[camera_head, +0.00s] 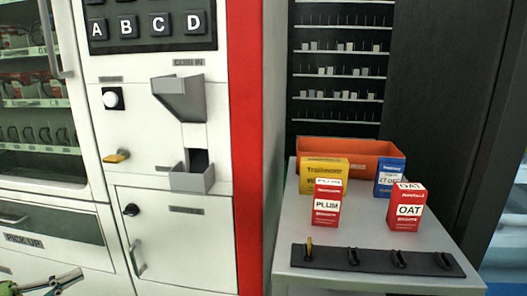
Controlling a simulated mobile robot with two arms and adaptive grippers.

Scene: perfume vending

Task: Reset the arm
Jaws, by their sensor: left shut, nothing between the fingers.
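My left gripper (67,280) shows only in part at the bottom left corner, low in front of the white vending machine. Its fingers are shut and hold nothing. It touches nothing that I can see. The rest of my left arm is mostly cut off by the frame edge. My right gripper is not in view.
The vending machine has a button panel (150,22), a coin chute (180,97) and a pick-up flap (48,240). On the right, a grey table (262,262) bears a PLUM box (326,205), an OAT box (406,209), yellow and blue boxes, an orange bin (365,158) and a black strip (376,261).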

